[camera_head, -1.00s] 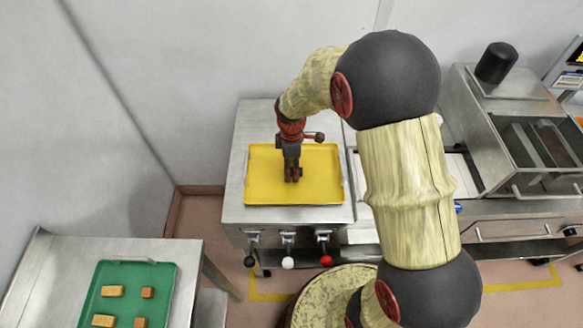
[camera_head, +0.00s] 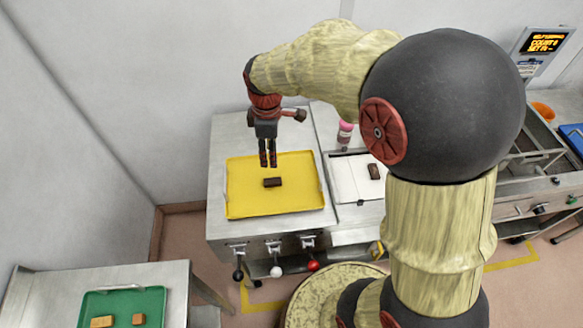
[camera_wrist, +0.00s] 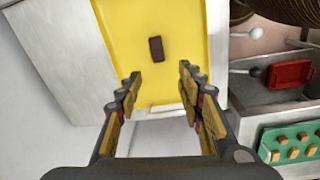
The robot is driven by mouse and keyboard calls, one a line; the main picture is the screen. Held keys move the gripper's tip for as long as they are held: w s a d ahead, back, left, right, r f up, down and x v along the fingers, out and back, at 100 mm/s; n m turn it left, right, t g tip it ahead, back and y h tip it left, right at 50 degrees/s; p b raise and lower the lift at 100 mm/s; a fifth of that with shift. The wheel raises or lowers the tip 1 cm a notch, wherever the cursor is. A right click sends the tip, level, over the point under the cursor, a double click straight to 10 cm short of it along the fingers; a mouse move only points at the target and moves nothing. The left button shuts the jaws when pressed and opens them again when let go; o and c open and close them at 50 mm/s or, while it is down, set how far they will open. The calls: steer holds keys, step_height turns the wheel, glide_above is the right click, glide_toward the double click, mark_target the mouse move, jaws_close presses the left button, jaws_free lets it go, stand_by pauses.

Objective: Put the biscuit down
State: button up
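A dark brown biscuit (camera_head: 272,182) lies flat on the yellow tray (camera_head: 245,205), near its middle. The wrist view also shows the biscuit (camera_wrist: 156,49) on the tray, ahead of the fingertips and apart from them. My gripper (camera_head: 268,165) points down above the tray, just behind the biscuit in the head view. In the wrist view my gripper (camera_wrist: 161,82) has its two fingers spread wide, with nothing between them.
Another dark brown block (camera_head: 374,171) lies on a white surface right of the tray, with a pink-topped bottle (camera_head: 344,134) behind. A green tray (camera_head: 153,300) with biscuits sits on the lower-left table. Levers with ball knobs (camera_head: 276,271) line the bench front.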

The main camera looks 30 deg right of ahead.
steer(key=s+r+m+t, duration=0.2)
steer(key=s+r+m, duration=0.4)
steer(key=s, duration=0.4)
steer(key=s+r+m+t, duration=0.3)
steer(key=s+r+m, duration=0.3)
steer(key=s+r, duration=0.2)
steer(key=shift+s+d+r+m, duration=0.2)
steer(key=shift+s+d+m, duration=0.1)
steer(key=shift+s, duration=0.95)
